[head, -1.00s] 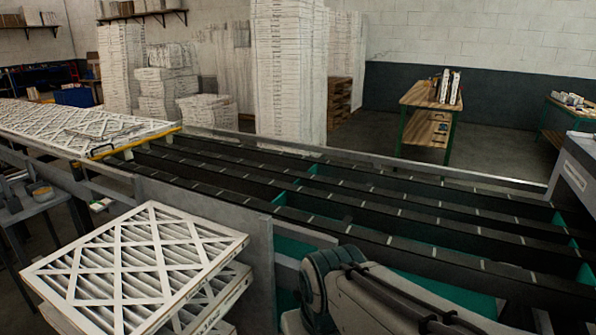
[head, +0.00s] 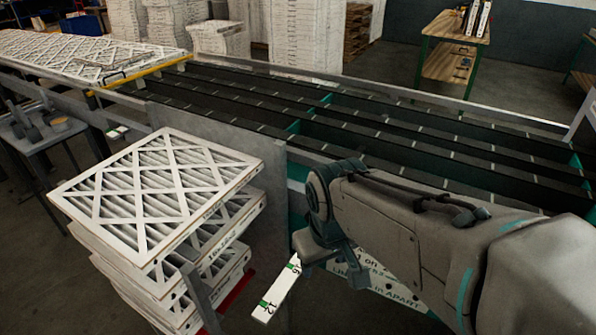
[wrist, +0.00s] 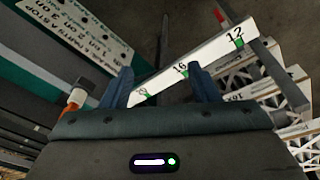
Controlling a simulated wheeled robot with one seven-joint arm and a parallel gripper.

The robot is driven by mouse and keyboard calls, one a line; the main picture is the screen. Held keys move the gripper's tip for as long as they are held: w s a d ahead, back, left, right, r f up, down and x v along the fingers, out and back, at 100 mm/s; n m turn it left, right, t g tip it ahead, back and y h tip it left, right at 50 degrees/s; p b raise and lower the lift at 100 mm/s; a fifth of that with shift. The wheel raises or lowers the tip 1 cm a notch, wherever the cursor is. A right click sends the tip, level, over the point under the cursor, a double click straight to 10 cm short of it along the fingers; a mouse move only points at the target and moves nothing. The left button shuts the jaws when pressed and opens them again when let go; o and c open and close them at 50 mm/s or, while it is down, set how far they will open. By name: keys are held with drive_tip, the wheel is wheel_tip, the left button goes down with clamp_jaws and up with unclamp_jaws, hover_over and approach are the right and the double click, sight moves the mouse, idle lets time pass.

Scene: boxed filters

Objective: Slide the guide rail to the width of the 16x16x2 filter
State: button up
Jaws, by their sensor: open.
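My gripper (head: 346,274) hangs over the near side of the conveyor in the head view. In the wrist view its two blue fingers (wrist: 161,84) are apart, with nothing held between them. A white scale bar (wrist: 205,55) with green marks and the numbers 12 and 16 runs behind the fingertips; it also shows in the head view (head: 276,289). I cannot tell for certain which part is the guide rail. White pleated filters (head: 155,195) are stacked left of the scale; their size labels are not clearly readable.
A grey upright bar (head: 201,299) stands against the filter stack. A printed sign (wrist: 75,30) is beside the scale. The dark conveyor lanes (head: 400,150) are empty, and more filters (head: 80,52) lie at their far left end. A wooden bench (head: 452,58) stands behind.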

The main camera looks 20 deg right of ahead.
sight(307, 220)
drive_tip(key=w+f+n+h+p, duration=0.1)
drive_tip(key=w+f+n+h, duration=0.1)
drive_tip(key=n, duration=0.6)
drive_tip(key=w+f+n+g+h+p, duration=0.1)
drive_tip(key=w+f+n+h, duration=0.1)
drive_tip(key=w+n+h, duration=0.2)
drive_tip(key=w+f+n+h+p, duration=0.1)
drive_tip(key=w+n+h, duration=0.3)
drive_tip(key=n, duration=0.8)
drive_tip(key=shift+w+a+f+g, duration=0.15)
drive_tip(key=shift+w+f+g, duration=0.1)
drive_tip(key=shift+w, duration=0.25)
drive_tip(key=shift+w+a+f+g, duration=0.15)
drive_tip(key=shift+w+f, duration=0.1)
drive_tip(key=shift+w, duration=0.25)
drive_tip(key=w+a+f+n+t+h+p, duration=0.25)
drive_tip(key=w+n+t, duration=0.2)
drive_tip(key=n, duration=0.55)
drive_tip(key=shift+m+g+h, duration=0.3)
drive_tip(key=shift+g+h, duration=0.05)
drive_tip(key=x, duration=0.6)
drive_tip(key=shift+w+d+r, duration=0.1)
drive_tip(key=shift+w+r, duration=0.25)
drive_tip(key=shift+w, duration=0.05)
clamp_jaws()
drive_tip(key=shift+s, duration=0.1)
